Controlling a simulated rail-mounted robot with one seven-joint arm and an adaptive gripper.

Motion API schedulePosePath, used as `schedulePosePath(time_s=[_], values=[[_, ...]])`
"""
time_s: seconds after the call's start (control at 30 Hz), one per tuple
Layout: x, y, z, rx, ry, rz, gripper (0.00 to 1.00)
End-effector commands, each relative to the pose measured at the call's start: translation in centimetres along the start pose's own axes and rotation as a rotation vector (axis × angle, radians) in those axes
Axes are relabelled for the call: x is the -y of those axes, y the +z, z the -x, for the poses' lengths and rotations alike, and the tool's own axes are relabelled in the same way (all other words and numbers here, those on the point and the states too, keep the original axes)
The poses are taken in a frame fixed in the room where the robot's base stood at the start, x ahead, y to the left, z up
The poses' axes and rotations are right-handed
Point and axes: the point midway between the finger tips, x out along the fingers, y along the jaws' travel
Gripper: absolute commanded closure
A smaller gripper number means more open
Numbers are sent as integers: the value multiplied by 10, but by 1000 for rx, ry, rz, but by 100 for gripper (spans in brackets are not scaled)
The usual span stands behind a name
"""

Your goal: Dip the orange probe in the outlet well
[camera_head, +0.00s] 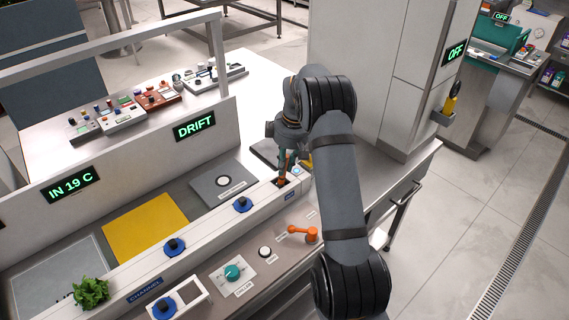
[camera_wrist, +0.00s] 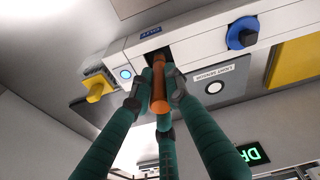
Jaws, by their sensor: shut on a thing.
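My gripper (camera_wrist: 160,95) has teal fingers and is shut on the orange probe (camera_wrist: 160,90). The probe points away from the wrist toward the outlet well (camera_wrist: 151,54), a dark square opening at the end of the white channel. In the head view my gripper (camera_head: 287,165) is just above that end, partly hidden by my arm, and the probe (camera_head: 282,180) shows as a small orange piece at the dark opening. The probe's far end overlaps the opening in both views; I cannot tell how deep it is, if inside at all.
A round white button (camera_head: 296,170) sits beside the well, with a yellow-handled item (camera_wrist: 97,88) close by. A grey light sensor plate (camera_head: 222,183) lies behind the channel. Blue knobs (camera_head: 242,205), an orange lever (camera_head: 303,234) and a teal dial (camera_head: 233,272) are nearby. Signs read DRIFT (camera_head: 194,126) and IN 19 C (camera_head: 70,184).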

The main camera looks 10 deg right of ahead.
Motion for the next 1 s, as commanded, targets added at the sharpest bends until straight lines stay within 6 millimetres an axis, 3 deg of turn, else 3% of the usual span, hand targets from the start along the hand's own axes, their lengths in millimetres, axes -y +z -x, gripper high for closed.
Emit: schedulePosePath(time_s=[1.0], values=[[1, 4, -21, -1, 1, -1, 100]])
